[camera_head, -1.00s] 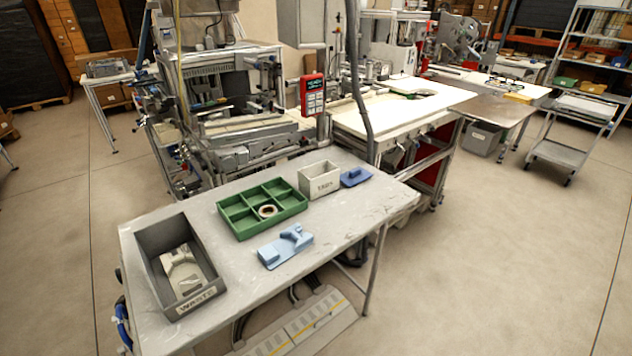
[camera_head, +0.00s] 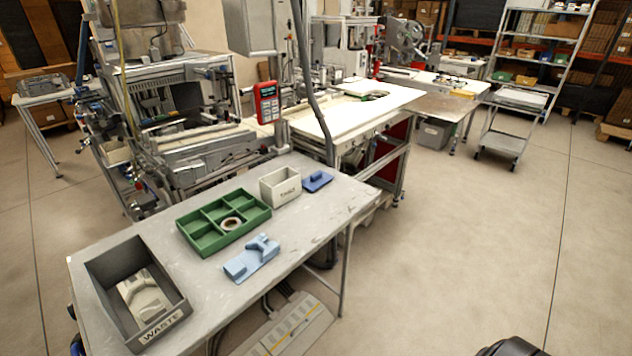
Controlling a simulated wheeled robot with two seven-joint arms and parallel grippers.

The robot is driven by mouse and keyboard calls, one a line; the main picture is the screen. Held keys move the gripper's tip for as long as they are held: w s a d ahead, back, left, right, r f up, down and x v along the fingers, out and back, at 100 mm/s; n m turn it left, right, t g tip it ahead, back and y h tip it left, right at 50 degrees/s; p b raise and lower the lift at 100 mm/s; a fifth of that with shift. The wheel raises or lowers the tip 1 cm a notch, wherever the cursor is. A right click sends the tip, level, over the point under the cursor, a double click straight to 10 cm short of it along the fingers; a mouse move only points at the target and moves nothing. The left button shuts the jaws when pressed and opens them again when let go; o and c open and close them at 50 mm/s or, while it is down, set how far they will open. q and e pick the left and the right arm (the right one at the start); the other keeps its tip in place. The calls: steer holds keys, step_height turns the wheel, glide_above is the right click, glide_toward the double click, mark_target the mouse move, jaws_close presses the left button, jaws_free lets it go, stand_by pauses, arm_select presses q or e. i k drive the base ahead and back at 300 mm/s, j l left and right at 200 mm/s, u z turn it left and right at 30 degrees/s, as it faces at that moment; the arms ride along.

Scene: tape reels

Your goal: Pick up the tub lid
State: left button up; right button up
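The tub lid looks to be the flat dark blue piece with a raised grip (camera_head: 317,181). It lies on the grey table (camera_head: 330,215) near its far right corner, just right of a small light grey tub (camera_head: 281,187) with printed lettering. The tub's top is open. Neither of my grippers shows in the head view. A dark rounded shape at the bottom right edge may be part of my arm, but I cannot tell.
A green divided tray (camera_head: 181,226) holds a tape reel (camera_head: 231,224). A light blue fixture (camera_head: 252,261) lies in front of it. A grey bin marked WASTE (camera_head: 180,310) with a pale piece (camera_head: 142,298) inside stands at the left. Floor right of the table is clear.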

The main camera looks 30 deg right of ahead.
mark_target(315, 180)
steer(key=i+l+u, duration=0.1)
steer(key=l, duration=0.3)
steer(key=i+l+u, duration=0.1)
steer(key=l, duration=0.3)
steer(key=l+u, duration=0.1)
steer(key=l, duration=0.3)
steer(key=i, duration=0.05)
